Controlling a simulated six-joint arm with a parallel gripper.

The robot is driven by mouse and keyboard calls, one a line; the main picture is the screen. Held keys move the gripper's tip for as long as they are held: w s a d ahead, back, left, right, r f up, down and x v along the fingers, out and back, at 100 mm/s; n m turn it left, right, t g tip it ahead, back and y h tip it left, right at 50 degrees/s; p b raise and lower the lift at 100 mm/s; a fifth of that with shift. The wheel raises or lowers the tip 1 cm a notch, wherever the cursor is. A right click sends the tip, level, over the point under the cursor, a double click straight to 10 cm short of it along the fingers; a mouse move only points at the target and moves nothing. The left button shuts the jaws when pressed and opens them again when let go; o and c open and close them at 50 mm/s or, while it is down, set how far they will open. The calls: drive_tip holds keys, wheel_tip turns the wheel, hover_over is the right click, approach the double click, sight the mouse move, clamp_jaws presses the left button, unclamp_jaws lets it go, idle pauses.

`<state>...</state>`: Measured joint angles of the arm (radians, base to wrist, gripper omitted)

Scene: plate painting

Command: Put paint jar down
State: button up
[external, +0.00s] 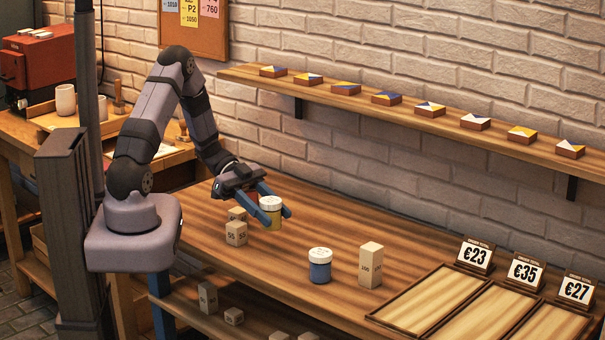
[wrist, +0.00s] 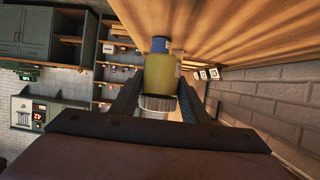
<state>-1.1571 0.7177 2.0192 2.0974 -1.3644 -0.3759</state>
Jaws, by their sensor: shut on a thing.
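A yellow paint jar (external: 271,214) with a white lid is between the fingers of my gripper (external: 273,209). My gripper is shut on it, low over or at the wooden table; I cannot tell whether the jar touches the tabletop. In the wrist view the yellow jar (wrist: 161,75) sits between the two fingers with its lid toward the camera. A blue paint jar (external: 320,265) with a white lid stands upright on the table to the right. Its blue body (wrist: 159,45) also shows beyond the yellow jar in the wrist view.
Small wooden blocks (external: 236,232) stand close left of the held jar. A tall block (external: 370,264) stands right of the blue jar. Wooden trays (external: 418,302) with price signs (external: 524,272) lie at the right. A wall shelf (external: 350,103) runs above. The tabletop behind the blue jar is clear.

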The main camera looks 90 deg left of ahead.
drive_tip(key=a+f+b, duration=0.1)
drive_tip(key=w+a+f+b, duration=0.1)
drive_tip(key=b, duration=0.1)
drive_tip(key=shift+y+b, duration=0.3)
drive_tip(key=w+a+r+n+t+y+b, duration=0.1)
drive_tip(key=w+a+r+n+t+y, duration=0.1)
drive_tip(key=a, duration=0.5)
drive_tip(key=w+a+r+n+t+y+b, duration=0.2)
drive_tip(key=w+a+n+y, duration=0.1)
drive_tip(key=a+n+y, duration=0.4)
drive_tip(key=shift+w+a+r, duration=0.35)
drive_tip(key=shift+w+a, duration=0.05)
drive_tip(key=shift+a, duration=0.2)
drive_tip(key=shift+f+b, duration=0.5)
drive_tip(key=shift+f, duration=4.5)
drive_tip(key=shift+f, duration=0.1)
drive_tip(key=o, duration=1.1)
drive_tip(key=shift+o, duration=0.2)
